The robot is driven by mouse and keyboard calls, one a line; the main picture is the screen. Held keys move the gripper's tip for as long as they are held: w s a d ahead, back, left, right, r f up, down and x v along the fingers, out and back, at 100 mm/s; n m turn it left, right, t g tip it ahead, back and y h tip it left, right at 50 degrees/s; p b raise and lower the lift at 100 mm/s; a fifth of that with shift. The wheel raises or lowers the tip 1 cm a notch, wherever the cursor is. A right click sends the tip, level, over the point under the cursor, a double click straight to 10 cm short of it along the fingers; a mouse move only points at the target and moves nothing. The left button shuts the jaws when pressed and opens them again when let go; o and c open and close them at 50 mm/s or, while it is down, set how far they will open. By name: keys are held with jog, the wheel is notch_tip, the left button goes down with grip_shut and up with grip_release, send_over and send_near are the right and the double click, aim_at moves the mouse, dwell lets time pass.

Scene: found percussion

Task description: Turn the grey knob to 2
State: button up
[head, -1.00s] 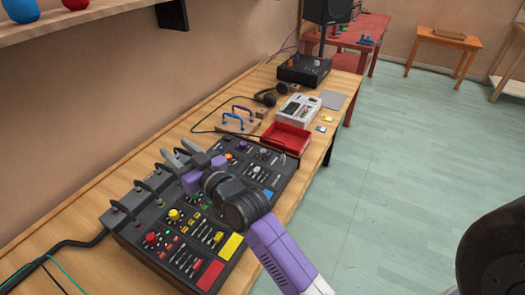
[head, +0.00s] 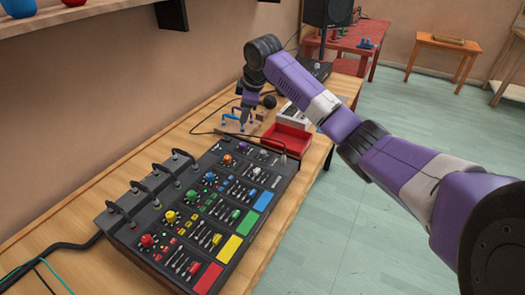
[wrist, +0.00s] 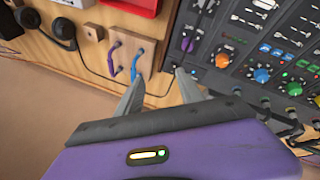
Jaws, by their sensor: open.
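I cannot make out a grey knob for certain in either current view. The black mixer (head: 150,262) lies on the bench with a row of coloured knobs: red (head: 147,240), yellow (head: 170,216), green (head: 191,195), blue (head: 210,177), orange (head: 227,160) and purple (head: 242,147). A dark box (head: 318,69) at the bench's far end is mostly hidden behind my arm. My gripper (wrist: 158,84) is open and empty, above the bench beyond the mixer's far end. In the wrist view its fingers sit between the handles and the purple knob (wrist: 187,44).
A wooden block carries a purple handle (wrist: 113,60) and a blue handle (wrist: 137,62). Headphones (wrist: 45,25) lie beyond. A red tray (head: 287,140) stands by the mixer's far end. Cables with plugs rise along the mixer's wall side. A black speaker (head: 328,10) stands farther back.

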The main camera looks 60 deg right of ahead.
aim_at(263, 152)
jog(key=s+a+f+g, duration=0.1)
jog(key=s, duration=0.1)
jog(key=s+f+n+g+y, duration=0.1)
jog(key=s+g, duration=0.1)
jog(key=s, duration=0.1)
jog(key=s+a+f+n+g+y, duration=0.1)
jog(key=s+f, duration=0.1)
jog(key=s, duration=0.1)
jog(key=shift+s+a+f, duration=0.1)
jog(key=shift+s+a, duration=0.05)
jog(key=shift+a, duration=0.15)
notch_tip(263, 152, down, 8)
jog(key=shift+d+r, duration=0.1)
jog(key=shift+r, duration=0.1)
jog(key=shift+p, duration=0.3)
grip_shut()
